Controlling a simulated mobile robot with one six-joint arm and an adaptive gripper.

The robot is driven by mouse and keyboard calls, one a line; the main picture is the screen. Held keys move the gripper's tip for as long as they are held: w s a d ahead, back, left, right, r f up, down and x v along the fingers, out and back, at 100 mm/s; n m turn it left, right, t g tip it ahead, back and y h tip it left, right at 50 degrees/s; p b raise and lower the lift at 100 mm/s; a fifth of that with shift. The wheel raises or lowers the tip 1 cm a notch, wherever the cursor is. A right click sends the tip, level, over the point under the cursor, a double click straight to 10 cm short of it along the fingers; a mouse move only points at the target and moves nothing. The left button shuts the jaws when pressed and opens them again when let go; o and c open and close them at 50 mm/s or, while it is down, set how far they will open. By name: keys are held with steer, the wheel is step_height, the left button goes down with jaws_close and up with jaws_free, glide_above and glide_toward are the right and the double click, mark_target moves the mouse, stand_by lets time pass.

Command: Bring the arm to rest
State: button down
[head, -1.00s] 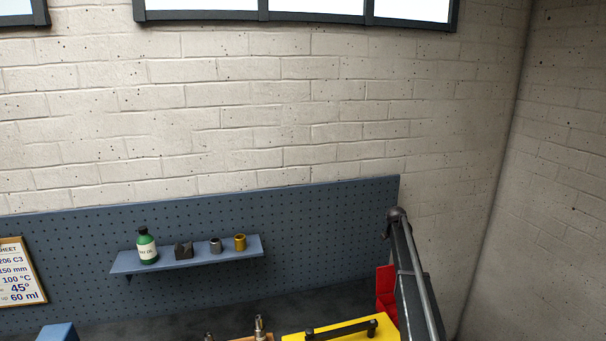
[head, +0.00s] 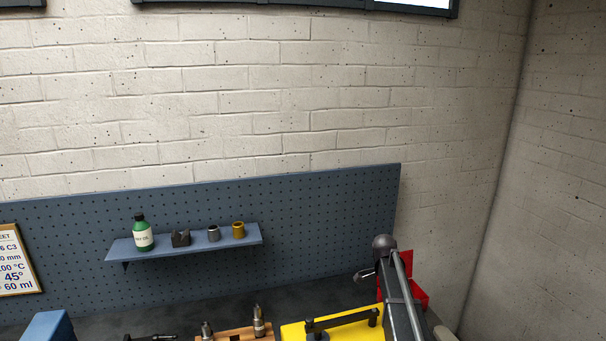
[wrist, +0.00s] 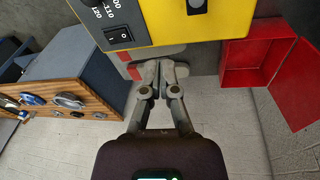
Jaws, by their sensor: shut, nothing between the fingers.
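My gripper (wrist: 158,82) shows in the wrist view with its two fingers together and nothing between them. It hangs close to the front of a yellow machine (wrist: 195,22) with a black switch panel (wrist: 115,20); I cannot tell whether it touches anything. In the head view my arm rises at the lower right, in front of the bench. The gripper cannot be made out clearly there.
The yellow machine (head: 345,332) and an open red box (head: 418,292) lie close to my arm. A shelf (head: 185,245) holds a green bottle (head: 142,233) and small parts.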

steer(key=s+a+f+n+b, duration=0.2)
steer(key=s+n, duration=0.3)
steer(key=s, duration=0.3)
steer(key=s+a+f+n+y+b, duration=0.1)
steer(key=s+a+f+n+b, duration=0.1)
steer(key=s+a+n, duration=0.3)
steer(key=s+a+f+n+t+b, duration=0.1)
steer(key=s+a+f+n+b, duration=0.1)
steer(key=s+n, duration=0.4)
steer(key=s+a+f, duration=0.1)
steer(key=s, duration=0.4)
steer(key=shift+s+a+f+n+y+b, duration=0.2)
steer(key=shift+s+f+n+y+b, duration=0.15)
steer(key=shift+s+n+y+b, duration=0.05)
stand_by(0.4)
